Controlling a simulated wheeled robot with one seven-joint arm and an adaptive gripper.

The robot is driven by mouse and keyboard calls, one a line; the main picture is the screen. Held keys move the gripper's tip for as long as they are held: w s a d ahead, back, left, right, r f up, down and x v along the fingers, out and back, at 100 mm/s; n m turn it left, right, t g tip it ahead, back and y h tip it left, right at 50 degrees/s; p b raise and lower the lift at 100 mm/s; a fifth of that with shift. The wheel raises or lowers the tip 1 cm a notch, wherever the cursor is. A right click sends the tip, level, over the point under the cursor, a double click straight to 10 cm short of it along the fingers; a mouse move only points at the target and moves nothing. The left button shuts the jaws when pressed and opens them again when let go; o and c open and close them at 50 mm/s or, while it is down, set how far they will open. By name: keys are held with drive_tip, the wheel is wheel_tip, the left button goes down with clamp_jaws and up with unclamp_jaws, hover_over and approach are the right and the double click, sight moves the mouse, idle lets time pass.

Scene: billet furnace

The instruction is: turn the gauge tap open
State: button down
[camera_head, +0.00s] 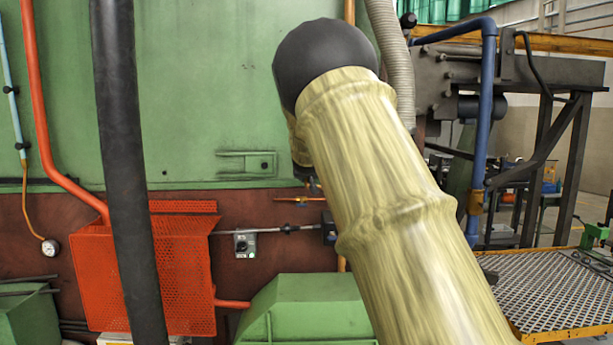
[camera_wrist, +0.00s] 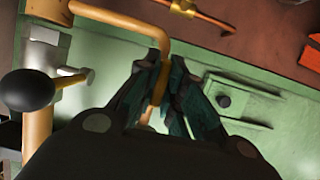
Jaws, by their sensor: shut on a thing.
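In the wrist view, my gripper (camera_wrist: 158,88) has its two dark fingers closed around a bent yellow rod (camera_wrist: 125,22). The rod runs from the upper left, bends, and passes between the fingers. It may be the gauge tap's handle, but I cannot tell for certain. A yellow upright pipe (camera_wrist: 38,125) with a black ball-ended part (camera_wrist: 27,90) and a grey stub stands to the left of the fingers. A round white gauge (camera_head: 50,248) hangs at the lower left there.
A copper pipe with a brass fitting (camera_head: 301,199) runs along the brown wall, close to my arm. A red perforated guard (camera_head: 183,270) and a grey switch box (camera_head: 244,244) are to the left. A blue pipe (camera_head: 485,120) and a metal mesh platform (camera_head: 545,290) are to the right.

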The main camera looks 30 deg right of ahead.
drive_tip(key=c, duration=1.5)
unclamp_jaws()
drive_tip(key=shift+s+f, duration=0.1)
drive_tip(key=shift+f, duration=0.25)
drive_tip(key=shift+d+r, duration=0.1)
drive_tip(key=shift+r, duration=0.15)
drive_tip(key=v, duration=1.2)
